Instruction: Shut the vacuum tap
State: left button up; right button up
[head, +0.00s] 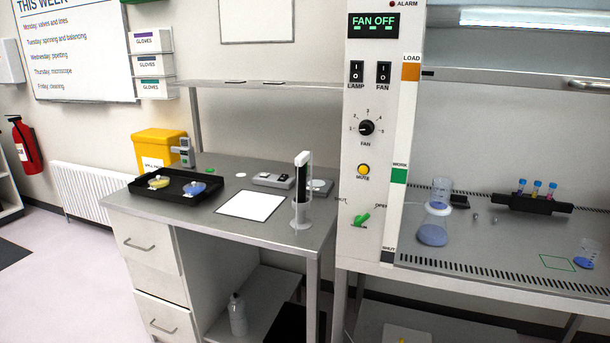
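The vacuum tap is a small green lever (361,218) low on the white control panel (364,190) in the head view. It stands between a "SHUT" label at its left and an "OPEN" label at its right. Its handle slants up to the right, towards the "OPEN" label. The small label beneath it is too small to read surely. Neither of my grippers is in view, and nothing touches the tap.
Right of the panel, the cabinet worktop (480,240) holds a filter flask (433,236) and a dark tube rack (532,204). Left of it, a grey bench (190,215) bears a black tray (176,198) and a tall white-and-black stand (302,185) near the panel. The space before the tap looks clear.

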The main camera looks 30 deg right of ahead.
aim_at(360, 219)
jog(key=z, duration=1.2)
